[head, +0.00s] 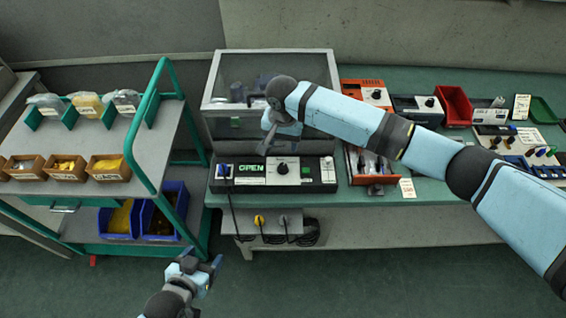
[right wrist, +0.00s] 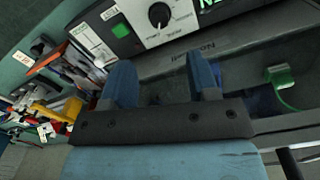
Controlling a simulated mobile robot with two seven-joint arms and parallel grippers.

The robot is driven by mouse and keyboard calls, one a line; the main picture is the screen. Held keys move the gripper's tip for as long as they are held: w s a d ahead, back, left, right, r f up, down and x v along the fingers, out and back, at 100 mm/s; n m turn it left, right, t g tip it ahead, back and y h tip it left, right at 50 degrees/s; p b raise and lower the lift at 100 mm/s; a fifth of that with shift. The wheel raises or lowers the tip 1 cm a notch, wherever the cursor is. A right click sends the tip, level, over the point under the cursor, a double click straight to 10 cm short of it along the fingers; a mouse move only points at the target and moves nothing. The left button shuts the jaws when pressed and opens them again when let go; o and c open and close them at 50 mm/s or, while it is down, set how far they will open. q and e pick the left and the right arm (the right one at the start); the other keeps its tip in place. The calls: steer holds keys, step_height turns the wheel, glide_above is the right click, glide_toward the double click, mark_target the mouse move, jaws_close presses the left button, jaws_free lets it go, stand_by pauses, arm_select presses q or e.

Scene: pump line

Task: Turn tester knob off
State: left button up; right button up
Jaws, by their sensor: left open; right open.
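The tester (head: 318,187) is a black box at the front of the bench with a lit green "OPEN" display (head: 250,168). Its round black knob (head: 283,168) sits on a pale panel in the middle. The knob (right wrist: 159,14) also shows at the top of the right wrist view, with a pale mark on it. My right gripper (head: 266,150) is open and empty, above and slightly left of the knob in the head view. In the right wrist view its blue fingers (right wrist: 162,68) are apart and clear of the knob. My left gripper (head: 204,272) is open and empty, low over the floor.
A clear-walled enclosure (head: 222,78) stands behind the tester. A green-framed shelf cart (head: 140,165) with bins stands at the left. Cables hang below the bench. The floor in front is clear.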

mark_target(283, 165)
step_height(283, 165, down, 10)
steer(key=shift+d, duration=0.1)
stand_by(0.4)
steer(key=c, duration=0.9)
